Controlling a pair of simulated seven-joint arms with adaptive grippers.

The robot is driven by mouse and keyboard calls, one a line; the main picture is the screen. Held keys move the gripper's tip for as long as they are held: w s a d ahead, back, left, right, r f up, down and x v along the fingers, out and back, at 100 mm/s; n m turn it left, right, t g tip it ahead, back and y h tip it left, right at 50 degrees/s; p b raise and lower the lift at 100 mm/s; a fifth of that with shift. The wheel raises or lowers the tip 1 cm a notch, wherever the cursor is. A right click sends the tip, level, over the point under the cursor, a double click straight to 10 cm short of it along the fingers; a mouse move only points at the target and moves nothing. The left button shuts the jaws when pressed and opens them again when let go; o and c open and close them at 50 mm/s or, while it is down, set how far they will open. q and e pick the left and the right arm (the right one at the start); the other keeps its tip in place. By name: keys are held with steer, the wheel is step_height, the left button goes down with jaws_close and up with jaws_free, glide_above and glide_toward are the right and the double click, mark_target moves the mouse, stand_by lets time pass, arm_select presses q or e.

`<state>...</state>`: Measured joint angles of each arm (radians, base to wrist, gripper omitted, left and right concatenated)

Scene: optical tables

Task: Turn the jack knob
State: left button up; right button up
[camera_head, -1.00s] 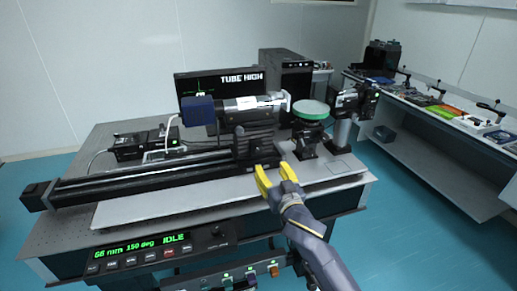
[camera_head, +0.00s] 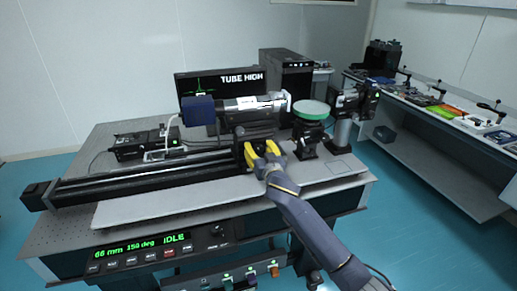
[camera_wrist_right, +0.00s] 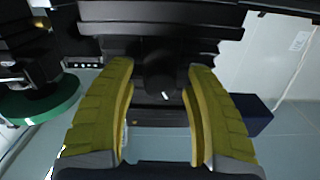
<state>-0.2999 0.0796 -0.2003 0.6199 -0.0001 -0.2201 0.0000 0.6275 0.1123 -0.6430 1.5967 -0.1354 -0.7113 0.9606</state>
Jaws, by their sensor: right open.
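The jack (camera_head: 254,133) is a black ribbed block under the tube on the rail. Its dark round knob (camera_wrist_right: 160,88), with a small white mark, shows in the right wrist view. My right gripper (camera_head: 259,153) has yellow fingers and is open at the jack's front face; it also shows in the right wrist view (camera_wrist_right: 161,70). The knob appears between the two spread fingers, with gaps visible on both sides. In the head view the fingers largely hide the knob. My left gripper is out of view.
A silver tube with a dark blue end (camera_head: 198,110) lies above the jack. A green disc on a mount (camera_head: 311,109) stands close to its right. A monitor (camera_head: 240,79) reads "TUBE HIGH". The front control panel (camera_head: 150,248) reads 66 mm, 150 deg, IDLE.

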steer(key=shift+w, duration=0.15)
jaws_close()
stand_by(0.4)
steer(key=shift+r, duration=0.1)
